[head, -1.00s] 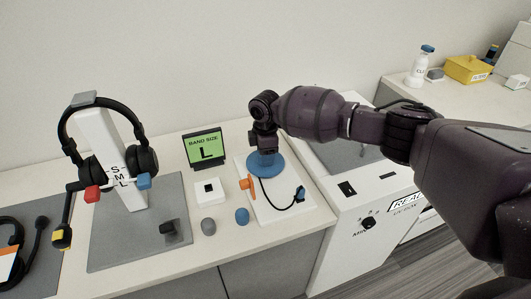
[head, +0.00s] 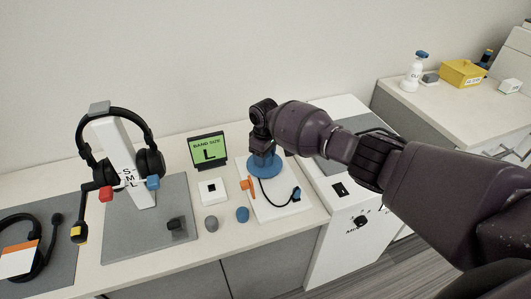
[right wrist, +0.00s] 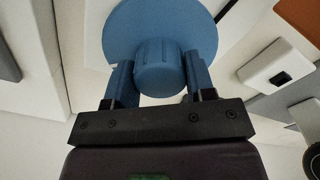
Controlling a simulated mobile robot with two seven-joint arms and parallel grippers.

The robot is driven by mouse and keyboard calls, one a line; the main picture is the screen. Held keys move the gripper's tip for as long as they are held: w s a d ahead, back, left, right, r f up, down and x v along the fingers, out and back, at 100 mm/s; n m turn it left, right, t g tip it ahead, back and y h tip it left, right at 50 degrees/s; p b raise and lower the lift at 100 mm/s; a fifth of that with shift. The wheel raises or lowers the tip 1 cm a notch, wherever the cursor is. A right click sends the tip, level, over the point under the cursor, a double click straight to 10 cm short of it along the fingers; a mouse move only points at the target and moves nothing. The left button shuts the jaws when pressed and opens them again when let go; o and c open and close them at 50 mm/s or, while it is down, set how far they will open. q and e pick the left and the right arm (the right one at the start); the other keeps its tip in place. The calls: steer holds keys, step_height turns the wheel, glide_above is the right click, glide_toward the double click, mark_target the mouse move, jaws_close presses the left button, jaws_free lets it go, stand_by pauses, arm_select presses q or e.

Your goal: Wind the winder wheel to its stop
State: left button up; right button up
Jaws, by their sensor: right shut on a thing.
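The blue winder wheel (head: 265,173) sits on a white base board (head: 268,212) on the counter. An orange piece (head: 248,184) and a black cable lie at its front. My right gripper (head: 262,158) points down onto the wheel from above. In the right wrist view, the wheel (right wrist: 120,35) is a broad blue disc with a round ribbed hub (right wrist: 157,70). The two blue fingers of my right gripper (right wrist: 160,80) stand on either side of the hub and are shut on it. The gripper hides part of the wheel in the head view. My left gripper is out of view.
A green sign reading "BAND SIZE L" (head: 208,150) stands left of the wheel. A headset stand (head: 133,165) is on a grey mat (head: 120,240). A white box (head: 213,192) and small grey and blue knobs (head: 242,214) lie near. A white machine (head: 325,235) adjoins the right side.

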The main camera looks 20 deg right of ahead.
steer(key=m+p, duration=0.1)
steer(key=m, duration=0.1)
steer(key=shift+a+r+m, duration=0.1)
steer(key=shift+r+m, duration=0.05)
steer(key=shift+m, duration=0.25)
steer(key=m+p, duration=0.2)
steer(key=m, duration=0.1)
steer(key=shift+m, duration=0.3)
steer(key=m+p, duration=0.1)
steer(key=m, duration=0.2)
steer(key=shift+m+p, duration=0.35)
steer(key=shift+m, duration=0.45)
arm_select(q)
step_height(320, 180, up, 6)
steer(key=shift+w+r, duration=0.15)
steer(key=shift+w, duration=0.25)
arm_select(e)
steer(key=shift+m, duration=0.5)
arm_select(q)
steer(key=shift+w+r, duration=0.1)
arm_select(e)
steer(key=o, duration=0.9)
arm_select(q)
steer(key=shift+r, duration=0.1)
